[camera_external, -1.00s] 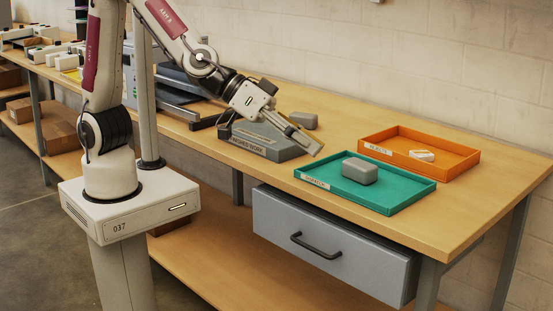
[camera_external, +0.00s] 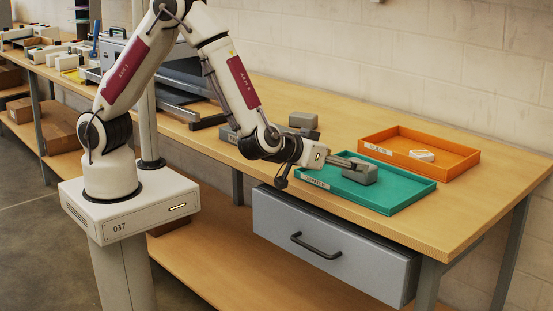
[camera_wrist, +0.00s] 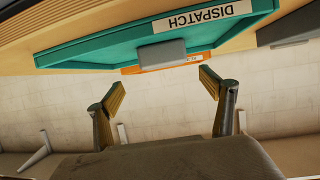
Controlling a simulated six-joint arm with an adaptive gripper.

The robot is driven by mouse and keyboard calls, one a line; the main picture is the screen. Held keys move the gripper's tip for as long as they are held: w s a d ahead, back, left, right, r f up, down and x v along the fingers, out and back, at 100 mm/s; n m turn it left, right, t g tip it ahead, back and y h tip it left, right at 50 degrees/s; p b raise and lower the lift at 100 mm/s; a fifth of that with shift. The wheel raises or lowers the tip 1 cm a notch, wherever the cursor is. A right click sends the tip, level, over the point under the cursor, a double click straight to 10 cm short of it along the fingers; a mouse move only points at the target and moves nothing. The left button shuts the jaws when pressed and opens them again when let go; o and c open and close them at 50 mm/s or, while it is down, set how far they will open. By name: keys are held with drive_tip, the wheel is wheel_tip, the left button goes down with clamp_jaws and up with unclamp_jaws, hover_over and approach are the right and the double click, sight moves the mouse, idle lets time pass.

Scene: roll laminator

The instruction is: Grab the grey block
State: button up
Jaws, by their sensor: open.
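A grey block (camera_external: 362,174) with rounded edges lies in the teal tray (camera_external: 400,203). My gripper (camera_external: 347,163) is low over the tray's left part, its fingers pointing right at this block and close to it. In the wrist view the block (camera_wrist: 162,53) shows beyond the fingertips, roughly centred between them. My gripper (camera_wrist: 163,88) is open there, with nothing between its fingers. I cannot tell from the outside view whether a finger touches the block. A second grey block (camera_external: 303,120) sits farther back, behind my forearm.
An orange tray (camera_external: 455,158) with a small white piece (camera_external: 421,155) stands behind the teal one. The wrist view shows a DISPATCH label (camera_wrist: 202,17) on the teal tray. A grey drawer (camera_external: 330,245) hangs under the table. The table's right end is clear.

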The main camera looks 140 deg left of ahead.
drive_tip(key=shift+s+a+f, duration=0.15)
drive_tip(key=shift+s+a, duration=0.05)
drive_tip(key=shift+s, duration=0.15)
drive_tip(key=shift+a, duration=0.1)
drive_tip(key=shift+x, duration=1.2)
drive_tip(key=shift+f, duration=0.1)
drive_tip(key=shift+x, duration=2.55)
drive_tip(key=c, duration=1.6)
drive_tip(key=shift+c, duration=0.5)
